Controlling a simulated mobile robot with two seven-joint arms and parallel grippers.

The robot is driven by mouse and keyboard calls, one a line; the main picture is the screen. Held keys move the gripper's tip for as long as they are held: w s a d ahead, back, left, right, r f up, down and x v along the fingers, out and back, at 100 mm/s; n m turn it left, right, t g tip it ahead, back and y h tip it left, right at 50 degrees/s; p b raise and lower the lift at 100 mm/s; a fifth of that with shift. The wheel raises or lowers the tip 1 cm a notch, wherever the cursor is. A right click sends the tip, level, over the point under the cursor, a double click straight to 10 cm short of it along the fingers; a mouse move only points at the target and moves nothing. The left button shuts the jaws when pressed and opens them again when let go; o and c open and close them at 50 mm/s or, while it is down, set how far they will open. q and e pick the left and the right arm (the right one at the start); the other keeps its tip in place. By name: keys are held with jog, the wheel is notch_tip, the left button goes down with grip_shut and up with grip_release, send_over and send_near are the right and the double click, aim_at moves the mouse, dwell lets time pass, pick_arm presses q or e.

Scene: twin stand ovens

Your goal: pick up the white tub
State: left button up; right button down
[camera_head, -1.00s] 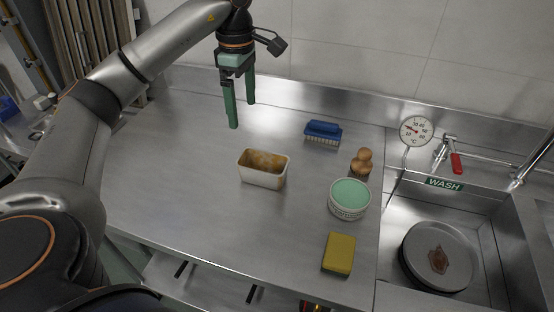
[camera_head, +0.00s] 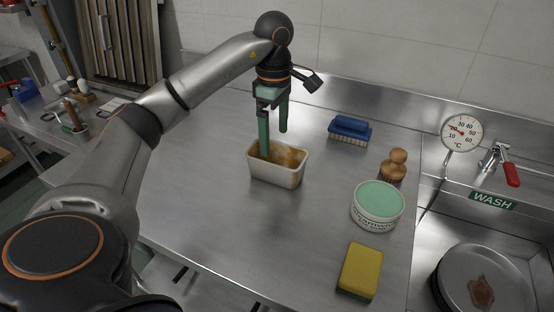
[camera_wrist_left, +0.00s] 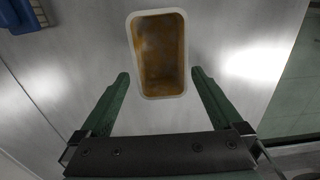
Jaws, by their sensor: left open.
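The white tub (camera_head: 276,178) is a small rectangular open container with brown residue inside, standing upright on the steel counter. It also shows in the left wrist view (camera_wrist_left: 159,95), where its near end lies just beyond and between my fingertips. My left gripper (camera_head: 273,144) has green fingers and points down at the tub's far left side. In the left wrist view the gripper (camera_wrist_left: 161,75) is open, with one finger to either side of the tub's width. I see no clear grip on the tub. My right gripper is not in view.
On the steel counter (camera_head: 200,210) are a blue brush (camera_head: 350,128), a wooden brush (camera_head: 393,165), a round container with a green top (camera_head: 377,204) and a yellow sponge (camera_head: 359,270). A sink with a dirty pan (camera_head: 484,278) lies at right. The counter left of the tub is clear.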

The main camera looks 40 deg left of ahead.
aim_at(277, 158)
pick_arm(q)
jog(key=f, duration=0.7)
jog(key=shift+d+f, duration=0.2)
jog(key=shift+d, duration=0.1)
jog(key=shift+c, duration=0.2)
jog(key=c, duration=1)
jog(key=shift+r, duration=0.1)
